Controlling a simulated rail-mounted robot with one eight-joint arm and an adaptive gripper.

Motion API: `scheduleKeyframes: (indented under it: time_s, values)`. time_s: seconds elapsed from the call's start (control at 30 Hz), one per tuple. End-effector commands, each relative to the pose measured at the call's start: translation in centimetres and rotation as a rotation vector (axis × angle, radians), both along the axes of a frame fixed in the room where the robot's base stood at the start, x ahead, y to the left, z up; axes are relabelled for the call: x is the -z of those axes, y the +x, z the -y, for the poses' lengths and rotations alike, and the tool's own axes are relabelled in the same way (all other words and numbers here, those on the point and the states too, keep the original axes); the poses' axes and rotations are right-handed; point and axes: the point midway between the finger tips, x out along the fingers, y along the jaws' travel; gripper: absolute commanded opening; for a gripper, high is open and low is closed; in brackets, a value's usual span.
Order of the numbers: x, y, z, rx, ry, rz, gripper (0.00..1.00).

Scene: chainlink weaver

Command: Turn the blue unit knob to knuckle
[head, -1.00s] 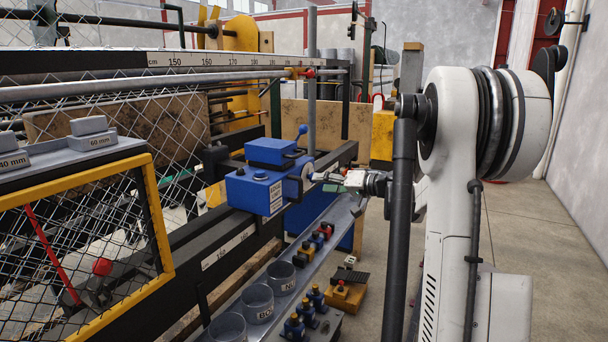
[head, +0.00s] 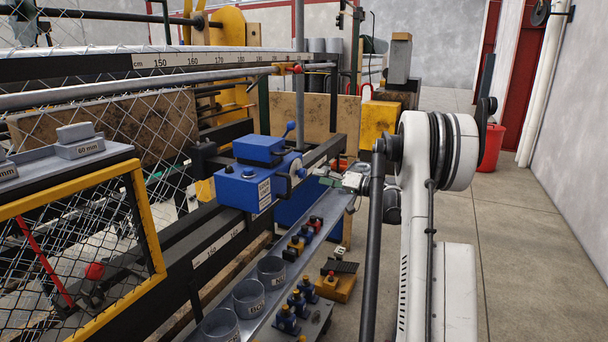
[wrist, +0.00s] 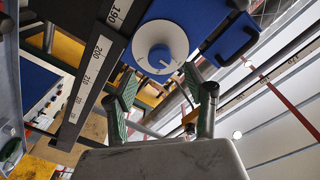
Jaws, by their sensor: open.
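The blue unit (head: 243,187) sits on the dark rail, with a smaller blue block on top and a white label on its front. Its round pale knob (head: 298,169) is on the right side. My gripper (head: 326,176) is just right of the knob. In the wrist view my gripper (wrist: 160,74) is open, its green-padded fingers spread below the disc, apparently not touching it.
A scale rail (wrist: 92,80) runs close by on the left in the wrist view. A grey shelf (head: 320,232) below the unit holds grey cups (head: 272,270) and small coloured fittings. A yellow block (head: 378,128) stands behind. Open floor (head: 520,240) lies to the right.

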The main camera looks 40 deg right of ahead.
Motion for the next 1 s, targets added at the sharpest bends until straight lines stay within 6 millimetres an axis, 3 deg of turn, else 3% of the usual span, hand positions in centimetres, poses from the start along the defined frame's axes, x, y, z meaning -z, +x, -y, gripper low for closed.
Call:
scheduleKeyframes:
  time_s: [0.2, 0.4, 0.83, 1.0]
  values:
    - [0.0, 3.8, -1.5, -0.001, 0.000, 0.000, 0.49]
    - [0.0, 6.0, -2.3, -0.001, 0.000, -0.001, 0.49]
    - [0.0, 6.8, -2.5, 0.001, 0.000, -0.001, 0.49]
    - [0.0, 6.8, -2.5, 0.001, 0.000, -0.001, 0.27]
